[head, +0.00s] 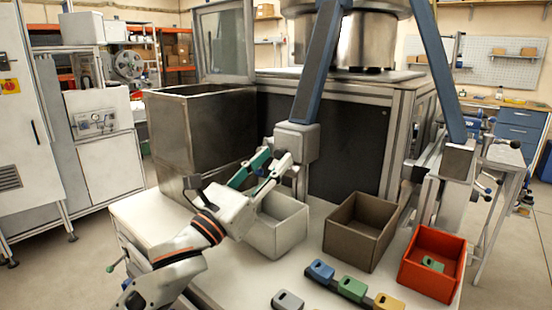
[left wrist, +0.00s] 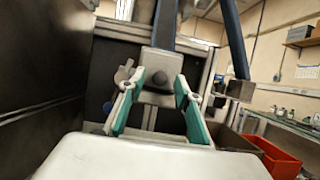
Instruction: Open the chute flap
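The near blue chute (head: 316,70) slopes down to a grey end block (head: 297,142), which I take to be its flap; no gap shows in it. In the left wrist view the grey block (left wrist: 160,62) has a dark round knob (left wrist: 160,80) on its near side. My left gripper (head: 272,160) is just left of the block in the head view. Its teal-padded fingers (left wrist: 160,92) are spread, with the knob between the tips; contact cannot be told. A second blue chute (head: 440,75) ends in another grey block (head: 460,158) at right. My right gripper is not in view.
Below the chute stand a white bin (head: 278,235), a brown bin (head: 345,245) and a red bin (head: 420,275) holding a green piece. Several coloured pieces lie in front on the white table (head: 235,285). A tall metal bin (head: 200,130) stands left of the gripper.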

